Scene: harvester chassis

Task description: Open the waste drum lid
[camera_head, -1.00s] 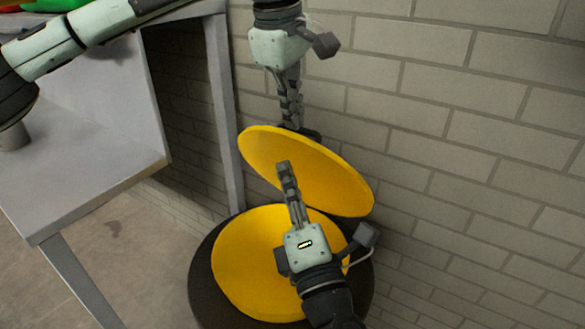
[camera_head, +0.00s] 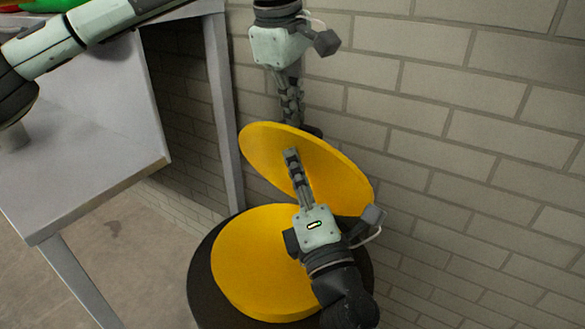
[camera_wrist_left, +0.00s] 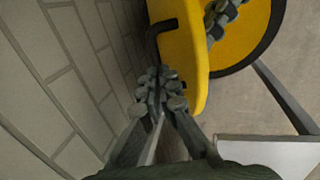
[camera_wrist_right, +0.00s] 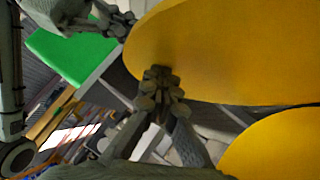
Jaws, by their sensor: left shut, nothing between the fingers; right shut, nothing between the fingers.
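The yellow round lid (camera_head: 345,180) stands tilted up over the dark waste drum (camera_head: 202,278), whose yellow round top (camera_head: 255,265) shows below. My left gripper (camera_head: 300,125) is shut behind the lid's upper edge, its tips partly hidden. In the left wrist view, my left gripper (camera_wrist_left: 158,78) is beside the lid (camera_wrist_left: 185,60), near a dark handle (camera_wrist_left: 160,30). My right gripper (camera_head: 291,153) is shut in front of the lid's inner face. In the right wrist view, its tips (camera_wrist_right: 159,76) are at the lid's edge (camera_wrist_right: 225,50); contact is unclear.
A grey brick wall (camera_head: 460,130) stands close behind and right of the drum. A grey metal table (camera_head: 90,180) stands at the left, its leg (camera_head: 222,110) near the drum. Open floor (camera_head: 130,250) lies between them.

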